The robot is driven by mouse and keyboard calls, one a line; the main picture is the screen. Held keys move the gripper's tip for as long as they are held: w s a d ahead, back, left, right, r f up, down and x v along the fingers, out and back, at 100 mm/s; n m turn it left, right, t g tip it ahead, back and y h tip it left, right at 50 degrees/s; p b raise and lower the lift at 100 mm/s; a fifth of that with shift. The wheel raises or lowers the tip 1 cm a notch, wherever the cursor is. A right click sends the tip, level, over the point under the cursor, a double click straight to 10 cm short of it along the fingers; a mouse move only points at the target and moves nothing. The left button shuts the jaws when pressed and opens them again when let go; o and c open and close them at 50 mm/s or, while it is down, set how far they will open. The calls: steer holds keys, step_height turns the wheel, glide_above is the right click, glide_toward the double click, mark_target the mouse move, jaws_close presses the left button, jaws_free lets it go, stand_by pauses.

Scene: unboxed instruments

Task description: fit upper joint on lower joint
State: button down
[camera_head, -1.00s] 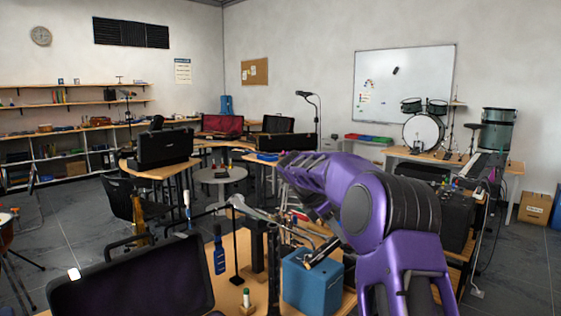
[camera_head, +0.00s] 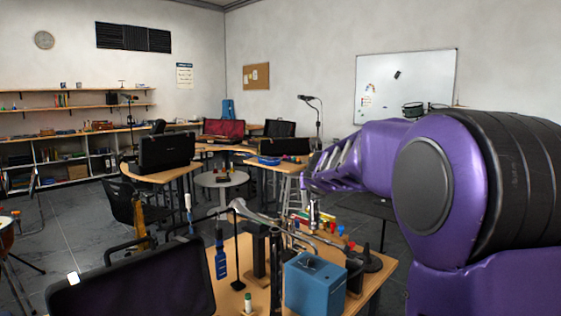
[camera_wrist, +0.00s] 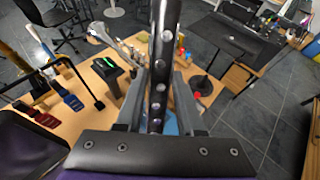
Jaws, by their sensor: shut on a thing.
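In the wrist view my gripper (camera_wrist: 158,88) is shut on a dark tube with round silver keys, which looks like the upper joint (camera_wrist: 165,22). The tube runs between the two grey fingers, from the top edge down toward the palm. I cannot tell the lower joint for sure; dark upright pieces (camera_head: 259,250) stand on the table left of the blue box.
An open dark case (camera_head: 130,285) stands at the front left.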

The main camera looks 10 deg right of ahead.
steer(key=s+a+r+n+t+y, duration=0.2)
steer(key=s+a+r+n+y, duration=0.4)
steer(key=a+r+n+y, duration=0.5)
step_height(320, 180, down, 7)
steer(key=d+m+y+b, duration=0.1)
steer(key=m+b, duration=0.1)
steer(key=shift+b, duration=1.4)
stand_by(1.1)
steer(key=shift+f+b, duration=0.3)
steer(key=shift+b, duration=0.4)
steer(key=shift+f, duration=1.35)
stand_by(1.5)
steer(key=c, duration=0.8)
jaws_free()
steer(key=shift+o, duration=1.6)
steer(key=shift+r, duration=0.15)
